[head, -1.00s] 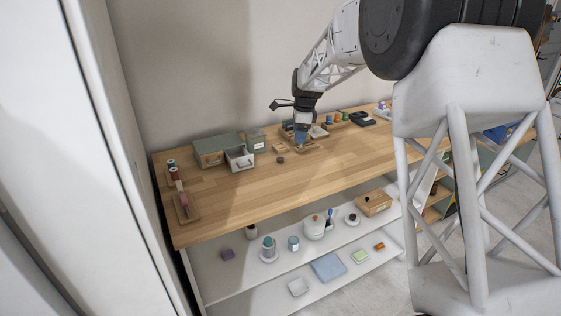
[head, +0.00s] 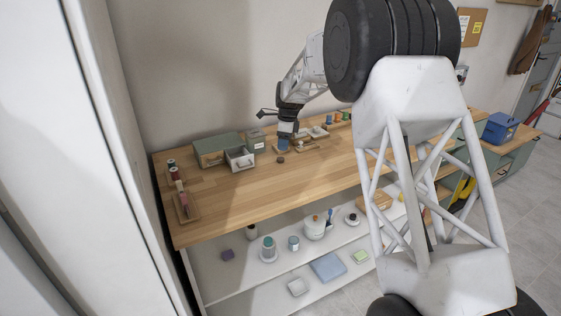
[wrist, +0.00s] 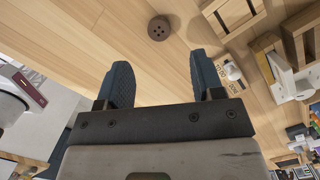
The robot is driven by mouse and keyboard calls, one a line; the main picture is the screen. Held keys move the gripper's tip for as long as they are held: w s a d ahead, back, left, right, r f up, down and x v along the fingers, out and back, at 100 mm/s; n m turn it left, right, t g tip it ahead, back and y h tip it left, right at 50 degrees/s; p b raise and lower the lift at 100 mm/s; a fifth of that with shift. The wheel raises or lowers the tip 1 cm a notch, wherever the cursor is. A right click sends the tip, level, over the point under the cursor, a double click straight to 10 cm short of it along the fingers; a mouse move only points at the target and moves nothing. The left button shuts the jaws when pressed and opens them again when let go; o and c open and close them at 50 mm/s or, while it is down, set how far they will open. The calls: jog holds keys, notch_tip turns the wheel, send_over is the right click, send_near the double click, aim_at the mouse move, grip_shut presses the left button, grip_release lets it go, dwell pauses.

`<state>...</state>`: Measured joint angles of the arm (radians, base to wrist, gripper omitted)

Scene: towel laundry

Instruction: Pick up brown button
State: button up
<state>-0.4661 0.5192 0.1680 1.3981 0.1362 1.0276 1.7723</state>
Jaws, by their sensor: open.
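The brown button (wrist: 159,28) is a dark round disc with small holes, lying flat on the wooden worktop. In the head view it is a small dark spot (head: 280,160) just right of the drawer box. My gripper (wrist: 160,82) is open with nothing between its two blue fingers. In the wrist view the button lies beyond the fingertips, roughly centred between them and apart from them. In the head view my gripper (head: 283,147) points down just above and behind the button. The height of the gap is hard to tell.
A green-grey box (head: 217,149) and a box with an open white drawer (head: 240,159) stand left of the button. Small wooden trays (wrist: 236,16) lie close on its right. Spools (head: 174,172) stand at the worktop's left end.

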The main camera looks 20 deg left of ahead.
aim_at(281, 158)
jog(key=shift+a+f, duration=0.1)
jog(key=shift+f, duration=0.8)
jog(key=shift+s+a+f, duration=0.1)
jog(key=shift+a+f, duration=0.1)
jog(key=shift+f, duration=1.1)
jog(key=shift+s+a+f, duration=0.1)
jog(key=shift+a+f, duration=0.05)
jog(key=shift+f, duration=1.1)
jog(key=c, duration=1)
